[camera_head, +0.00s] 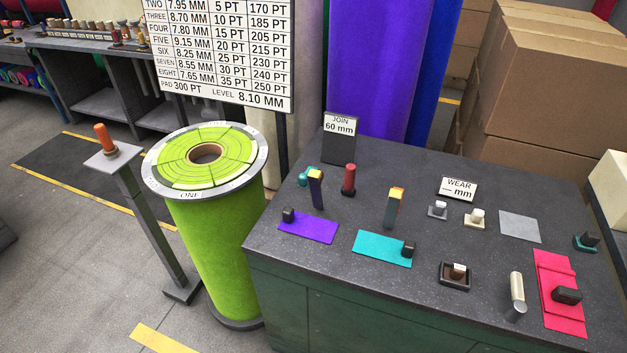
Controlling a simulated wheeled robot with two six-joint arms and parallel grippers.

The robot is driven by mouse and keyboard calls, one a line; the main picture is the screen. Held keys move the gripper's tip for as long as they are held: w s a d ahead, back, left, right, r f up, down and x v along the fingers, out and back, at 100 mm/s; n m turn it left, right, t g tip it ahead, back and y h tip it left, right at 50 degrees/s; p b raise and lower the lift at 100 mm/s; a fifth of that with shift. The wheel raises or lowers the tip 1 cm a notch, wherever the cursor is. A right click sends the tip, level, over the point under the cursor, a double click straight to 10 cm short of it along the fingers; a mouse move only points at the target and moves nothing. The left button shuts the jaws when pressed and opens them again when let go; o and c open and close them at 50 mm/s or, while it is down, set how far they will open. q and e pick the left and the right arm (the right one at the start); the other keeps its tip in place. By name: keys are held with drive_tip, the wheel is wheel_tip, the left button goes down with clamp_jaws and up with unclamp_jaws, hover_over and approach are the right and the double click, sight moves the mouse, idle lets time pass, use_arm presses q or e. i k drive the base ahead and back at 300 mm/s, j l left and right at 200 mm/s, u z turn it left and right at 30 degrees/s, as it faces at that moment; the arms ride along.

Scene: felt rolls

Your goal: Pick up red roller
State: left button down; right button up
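A dark red upright cylinder (348,180), which looks like the red roller, stands on the dark worktable (400,165) behind the purple and teal felt pieces. It is upright and nothing touches it from above. Neither of my grippers shows in the head view.
A purple felt piece (308,228), a teal felt piece (372,250) and a pink felt piece (560,285) lie on the table, with several small blocks. A tall tool with an orange tip (394,207) and a silver cylinder (517,290) stand there. A green roll (212,250) stands left.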

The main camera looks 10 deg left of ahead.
sight(347, 189)
drive_tip(key=j+z, duration=0.65)
drive_tip(key=z, duration=0.15)
drive_tip(key=j+z, duration=0.4)
drive_tip(key=k+l, duration=0.05)
drive_tip(key=l, duration=0.1)
